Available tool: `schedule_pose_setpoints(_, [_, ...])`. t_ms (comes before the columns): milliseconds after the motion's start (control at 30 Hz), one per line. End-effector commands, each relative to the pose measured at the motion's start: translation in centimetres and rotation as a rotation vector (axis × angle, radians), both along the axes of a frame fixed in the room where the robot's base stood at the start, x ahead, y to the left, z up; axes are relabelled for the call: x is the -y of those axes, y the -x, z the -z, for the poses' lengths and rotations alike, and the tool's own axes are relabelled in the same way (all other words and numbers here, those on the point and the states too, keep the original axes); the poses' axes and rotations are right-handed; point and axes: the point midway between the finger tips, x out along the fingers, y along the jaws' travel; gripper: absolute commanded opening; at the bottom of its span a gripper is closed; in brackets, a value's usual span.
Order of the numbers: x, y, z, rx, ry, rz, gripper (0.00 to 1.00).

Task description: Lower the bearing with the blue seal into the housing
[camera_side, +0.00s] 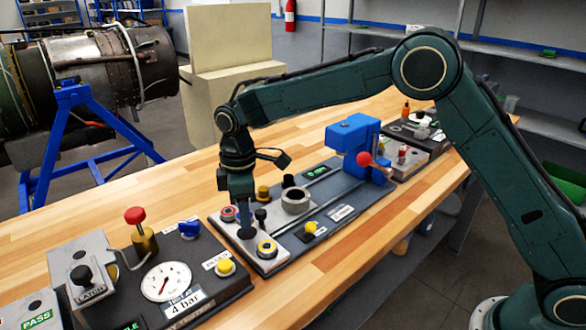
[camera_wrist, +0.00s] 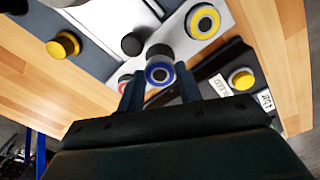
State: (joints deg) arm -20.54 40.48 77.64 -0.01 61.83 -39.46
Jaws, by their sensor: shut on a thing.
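The bearing with the blue seal (camera_wrist: 159,74) sits between my fingertips in the wrist view, its blue ring and dark centre facing the camera. My gripper (camera_side: 244,226) is shut on it, low over the light plate at the left end of the dark fixture. In the side view the blue seal cannot be made out. Whether the bearing touches the plate is unclear. The housing, a thick grey ring (camera_side: 296,200), stands on the fixture to the right of my gripper, apart from it. I do not make it out in the wrist view.
A red-sealed bearing (camera_side: 229,213) and a yellow-sealed bearing (camera_side: 267,249) lie close on either side of my gripper. A black knob (camera_side: 261,214) and yellow knob (camera_side: 263,193) stand nearby. A blue press (camera_side: 352,138) with a red ball handle (camera_side: 364,159) rises behind the housing.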

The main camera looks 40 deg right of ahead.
Motion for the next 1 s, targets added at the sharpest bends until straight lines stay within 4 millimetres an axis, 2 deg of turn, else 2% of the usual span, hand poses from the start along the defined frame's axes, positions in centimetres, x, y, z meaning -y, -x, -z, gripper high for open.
schedule_pose_setpoints(700, [0.0, 0.0, -4.1, 0.001, 0.0, 0.0, 0.0])
schedule_pose_setpoints(1000, [0.0, 0.0, -4.7, -0.001, 0.001, 0.0, 0.0])
